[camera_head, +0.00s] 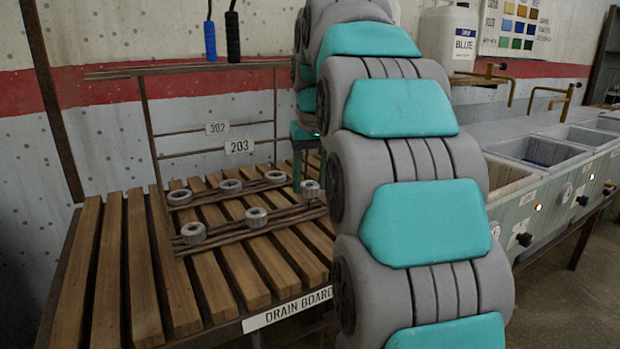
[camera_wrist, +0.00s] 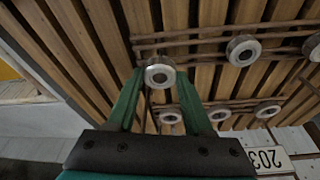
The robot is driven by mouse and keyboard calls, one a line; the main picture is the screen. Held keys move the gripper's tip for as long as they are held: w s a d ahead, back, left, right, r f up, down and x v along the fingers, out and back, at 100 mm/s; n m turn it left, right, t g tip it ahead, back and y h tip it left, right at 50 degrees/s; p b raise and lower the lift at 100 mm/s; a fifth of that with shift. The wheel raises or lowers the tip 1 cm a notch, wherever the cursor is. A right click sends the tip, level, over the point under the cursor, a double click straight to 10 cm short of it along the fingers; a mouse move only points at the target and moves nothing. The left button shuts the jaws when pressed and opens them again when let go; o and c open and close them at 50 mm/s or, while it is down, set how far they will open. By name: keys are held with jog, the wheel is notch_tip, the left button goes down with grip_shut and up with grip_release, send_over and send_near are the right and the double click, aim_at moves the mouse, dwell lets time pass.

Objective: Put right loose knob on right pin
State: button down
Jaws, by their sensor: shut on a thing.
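My gripper (camera_head: 309,181) points down at the right end of the front rail, its green fingers shut on a grey ring-shaped knob (camera_head: 311,190). In the wrist view, the fingertips (camera_wrist: 160,77) clasp this knob (camera_wrist: 160,74), its pale ring face toward the camera. It appears near the right end of the front rail (camera_head: 283,217); I cannot tell whether it touches it. The right pin is not distinguishable. Two more knobs sit on the front rail, a middle one (camera_head: 256,217) and a left one (camera_head: 194,232).
The back rail (camera_head: 207,193) carries a left knob (camera_head: 179,198), a middle knob (camera_head: 230,187) and a right knob (camera_head: 275,177). The slatted drain board (camera_head: 148,270) lies underneath, with tags 203 (camera_head: 239,147) and 302 (camera_head: 217,128) behind. Sinks (camera_head: 548,152) stand at the right.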

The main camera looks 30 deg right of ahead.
jog(key=shift+f, duration=0.15)
jog(key=shift+f, duration=0.35)
jog(key=shift+f+b, duration=0.5)
jog(key=shift+f, duration=0.15)
jog(key=shift+f, duration=0.35)
dwell(0.3)
jog(key=shift+c, duration=1.1)
grip_release()
